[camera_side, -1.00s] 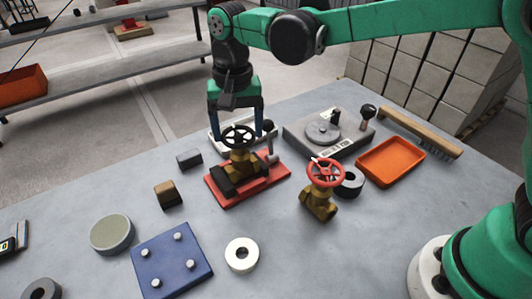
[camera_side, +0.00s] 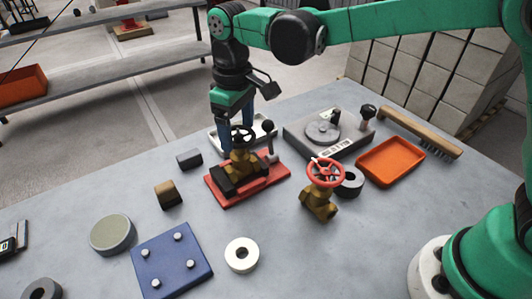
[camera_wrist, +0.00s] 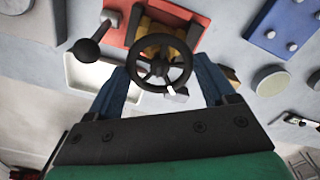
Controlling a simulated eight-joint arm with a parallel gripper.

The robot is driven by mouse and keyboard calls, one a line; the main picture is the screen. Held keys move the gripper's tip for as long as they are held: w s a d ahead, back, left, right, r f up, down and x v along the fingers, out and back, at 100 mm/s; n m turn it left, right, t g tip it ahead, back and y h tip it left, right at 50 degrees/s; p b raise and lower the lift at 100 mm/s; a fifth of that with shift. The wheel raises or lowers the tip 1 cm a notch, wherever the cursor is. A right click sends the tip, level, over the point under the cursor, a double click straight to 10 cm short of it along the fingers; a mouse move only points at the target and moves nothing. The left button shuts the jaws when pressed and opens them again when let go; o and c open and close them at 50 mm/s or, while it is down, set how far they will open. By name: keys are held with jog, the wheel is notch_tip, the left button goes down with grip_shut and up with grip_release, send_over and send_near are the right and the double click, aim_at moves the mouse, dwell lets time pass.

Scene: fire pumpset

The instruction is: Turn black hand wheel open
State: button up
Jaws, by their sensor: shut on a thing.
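The black hand wheel (camera_side: 242,136) sits on a brass valve (camera_side: 241,161) clamped in a black vise on a red base plate (camera_side: 269,180). My gripper (camera_side: 237,131) comes down from above and behind the wheel. In the wrist view, the wheel (camera_wrist: 160,65) lies between the two blue fingers of my gripper (camera_wrist: 162,70), one on each side of its rim. My gripper is shut on the wheel. The wheel's far rim is partly hidden in the side view.
A lever with a black knob (camera_side: 267,126) stands close right of the wheel. A white tray (camera_side: 216,139) lies behind. A second brass valve with a red wheel (camera_side: 325,172) stands to the right.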

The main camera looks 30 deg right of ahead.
jog(key=n, duration=0.6)
jog(key=shift+n, duration=0.3)
jog(key=n, duration=1.2)
jog(key=shift+n, duration=0.3)
jog(key=n, duration=0.6)
jog(key=shift+n, duration=0.4)
jog(key=o, duration=1.2)
jog(key=shift+c, duration=0.2)
jog(key=shift+r, duration=0.1)
